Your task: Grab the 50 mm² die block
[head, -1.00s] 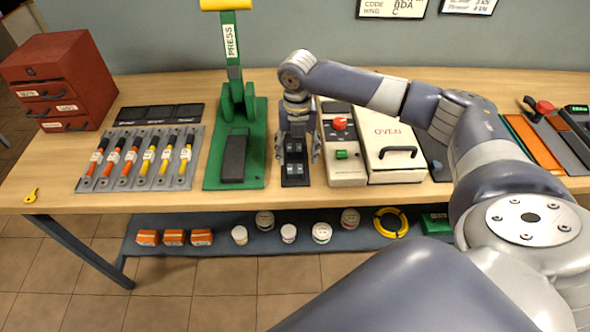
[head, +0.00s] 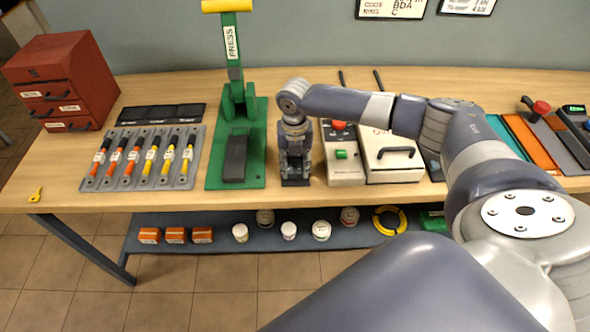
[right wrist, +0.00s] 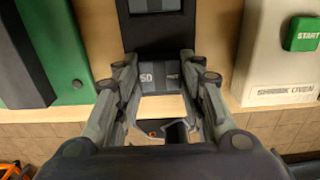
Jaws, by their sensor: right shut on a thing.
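The die block (right wrist: 158,79) is a grey block marked "50" in the right wrist view. My right gripper (right wrist: 158,70) is shut on it, with one finger on each side. In the head view the right gripper (head: 295,162) points down over the small dark die rack (head: 296,183) and hides the block. The rack also shows in the right wrist view (right wrist: 157,38), with another grey block (right wrist: 155,5) at its far end. I cannot tell whether the held block is clear of the rack. My left gripper is not in view.
The green press (head: 255,160) stands close left of the gripper. The shrink oven (head: 390,160) with its red and green buttons stands close right. A rack of crimped cables (head: 190,183) lies farther left, beside a red drawer cabinet (head: 75,75). The lower shelf (head: 335,246) holds jars and boxes.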

